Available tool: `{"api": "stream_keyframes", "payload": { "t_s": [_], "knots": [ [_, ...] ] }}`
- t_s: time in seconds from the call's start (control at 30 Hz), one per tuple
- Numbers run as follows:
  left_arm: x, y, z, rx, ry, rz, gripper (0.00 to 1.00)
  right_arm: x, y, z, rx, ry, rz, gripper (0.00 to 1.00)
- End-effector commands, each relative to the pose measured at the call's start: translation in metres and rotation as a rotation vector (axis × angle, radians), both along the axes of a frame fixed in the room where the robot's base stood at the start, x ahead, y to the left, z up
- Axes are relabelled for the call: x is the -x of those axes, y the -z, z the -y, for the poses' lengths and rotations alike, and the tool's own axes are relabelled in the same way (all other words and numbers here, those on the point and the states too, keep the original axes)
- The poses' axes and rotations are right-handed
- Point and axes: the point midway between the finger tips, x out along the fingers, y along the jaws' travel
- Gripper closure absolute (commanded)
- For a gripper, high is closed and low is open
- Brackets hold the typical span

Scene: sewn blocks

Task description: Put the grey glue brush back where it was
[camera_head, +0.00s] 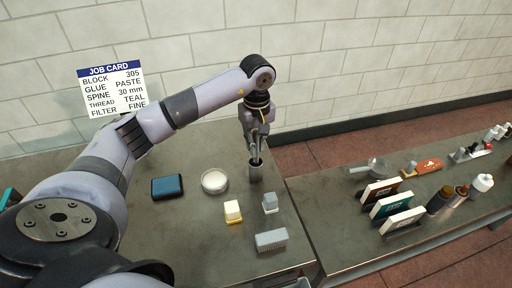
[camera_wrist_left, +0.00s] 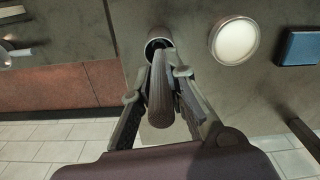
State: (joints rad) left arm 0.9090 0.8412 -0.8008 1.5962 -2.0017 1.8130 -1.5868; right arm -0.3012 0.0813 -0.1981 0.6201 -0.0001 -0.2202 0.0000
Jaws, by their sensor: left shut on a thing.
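My left gripper (camera_head: 256,148) is shut on the grey glue brush. The brush's handle (camera_wrist_left: 160,105) shows between the fingers in the left wrist view. A grey metal cup (camera_head: 256,172) stands upright on the table directly below the gripper. Its dark mouth (camera_wrist_left: 155,45) shows at the far end of the brush in the left wrist view. The brush's lower end is at this mouth; I cannot tell how deep it is inside. My right gripper is in neither view.
A round white dish (camera_head: 214,181) and a blue pad (camera_head: 167,187) lie left of the cup. Yellow-and-white (camera_head: 233,211) and grey (camera_head: 270,203) blocks and a grey brick (camera_head: 271,240) lie in front. A second table (camera_head: 335,215) holds bottles and cards.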

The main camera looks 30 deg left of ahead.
Motion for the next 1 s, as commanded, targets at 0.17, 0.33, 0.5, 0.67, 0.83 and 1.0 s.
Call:
{"api": "stream_keyframes", "payload": {
  "t_s": [0.17, 0.33, 0.5, 0.67, 0.83, 1.0],
  "knots": [
    [0.001, 0.022, 0.0, 0.0, 0.0, -0.002, 1.0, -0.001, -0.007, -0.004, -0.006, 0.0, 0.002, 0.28],
    [0.0, 0.022, 0.0, 0.0, 0.0, 0.0, 1.0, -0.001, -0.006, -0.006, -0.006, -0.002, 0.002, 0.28],
    [0.0, 0.027, 0.0, -0.001, 0.0, 0.0, 1.0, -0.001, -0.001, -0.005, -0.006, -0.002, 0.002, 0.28],
    [0.0, 0.025, 0.0, -0.001, 0.0, -0.001, 0.76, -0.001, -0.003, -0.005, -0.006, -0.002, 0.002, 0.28],
    [0.0, 0.025, 0.0, -0.001, 0.0, -0.001, 0.66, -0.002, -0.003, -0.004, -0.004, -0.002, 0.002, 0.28],
    [0.0, 0.025, 0.0, -0.001, 0.0, -0.001, 0.66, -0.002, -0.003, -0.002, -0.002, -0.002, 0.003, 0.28]
  ]
}}
